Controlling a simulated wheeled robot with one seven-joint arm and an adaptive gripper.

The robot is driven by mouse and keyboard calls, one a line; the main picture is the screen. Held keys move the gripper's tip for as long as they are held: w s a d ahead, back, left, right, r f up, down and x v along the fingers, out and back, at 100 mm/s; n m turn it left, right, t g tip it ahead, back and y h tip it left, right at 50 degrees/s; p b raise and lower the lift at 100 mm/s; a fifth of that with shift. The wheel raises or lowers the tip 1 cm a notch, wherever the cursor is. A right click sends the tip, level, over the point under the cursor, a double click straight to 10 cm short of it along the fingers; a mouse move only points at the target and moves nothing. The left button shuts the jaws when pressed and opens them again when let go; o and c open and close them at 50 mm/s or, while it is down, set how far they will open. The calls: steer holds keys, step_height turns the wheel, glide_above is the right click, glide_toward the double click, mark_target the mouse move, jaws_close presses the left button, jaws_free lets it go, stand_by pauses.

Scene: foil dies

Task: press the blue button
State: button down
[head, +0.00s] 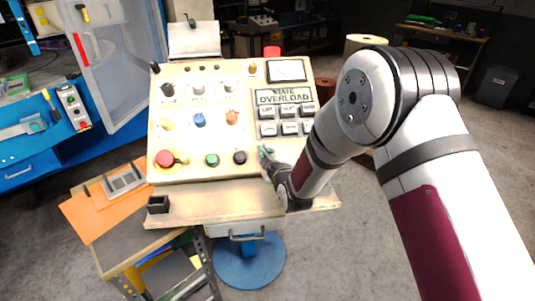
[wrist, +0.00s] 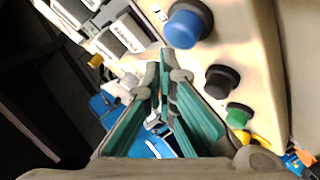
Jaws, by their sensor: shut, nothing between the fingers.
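The blue button (wrist: 187,24) is a round, wide cap on the cream panel, at the top of the wrist view. In the head view it is hidden behind my gripper (head: 265,152), at the right end of the panel's lower button row. My gripper (wrist: 165,62) is shut and empty, with green finger pads. In the wrist view its fingertips lie just below and left of the blue cap; I cannot tell whether they touch it.
A black button (head: 240,157), a green button (head: 212,160) and a red button (head: 165,158) share the lower row. A blue knob (head: 199,120) sits above them. Grey keys (head: 268,129) are at the panel's right. A ledge (head: 225,207) runs below the panel.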

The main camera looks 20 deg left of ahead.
stand_by(0.6)
steer(key=shift+w+a+f, duration=0.1)
steer(key=shift+w+f, duration=0.1)
steer(key=shift+f, duration=0.1)
steer(key=shift+w+a+f+b, duration=0.15)
steer(key=shift+w+f+b, duration=0.1)
steer(key=shift+f+b, duration=0.25)
stand_by(0.9)
steer(key=shift+r, duration=0.15)
steer(key=shift+s+d+r+p, duration=0.3)
steer(key=shift+s+r+p, duration=0.15)
steer(key=shift+r+p, duration=0.2)
steer(key=shift+r, duration=0.1)
steer(key=r+p, duration=0.1)
steer(key=s+d+r+p, duration=0.1)
steer(key=s+r+p, duration=0.1)
steer(key=r, duration=0.1)
steer(key=shift+s+d, duration=0.25)
stand_by(0.3)
